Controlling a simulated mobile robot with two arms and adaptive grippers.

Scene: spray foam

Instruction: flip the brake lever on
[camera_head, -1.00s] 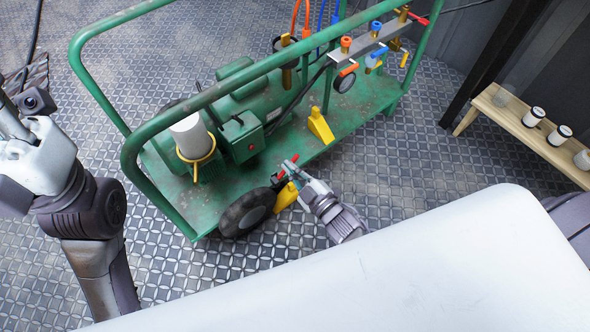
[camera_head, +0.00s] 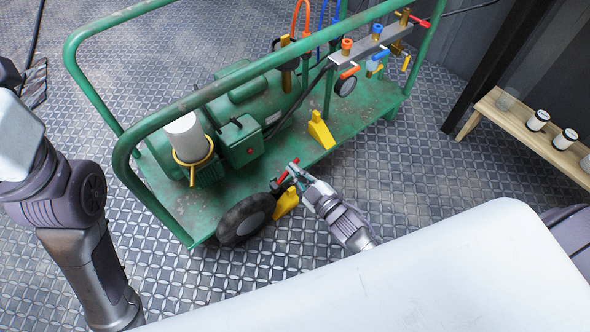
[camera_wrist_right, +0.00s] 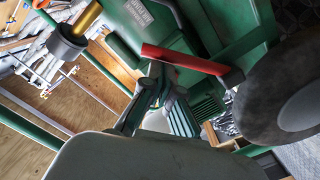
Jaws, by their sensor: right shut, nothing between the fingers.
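The brake lever (camera_head: 284,174) is a red bar beside the wheel (camera_head: 246,217) of the green cart (camera_head: 275,168). It also shows in the right wrist view (camera_wrist_right: 186,59), slanting across the middle toward the tyre. My right gripper (camera_head: 291,168) is shut and empty at the lever; in the right wrist view its fingers (camera_wrist_right: 160,84) are at or just under the bar. Whether they touch it I cannot tell. A yellow wheel fender or bracket (camera_head: 286,202) sits next to the gripper. My left arm is at the left edge of the head view, its gripper out of sight.
The cart's green tube rail (camera_head: 240,84) runs above the deck. A second yellow piece (camera_head: 320,130) stands at the deck edge. A wooden bench (camera_head: 515,123) with several white cups is at the right. The patterned floor right of the cart is clear.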

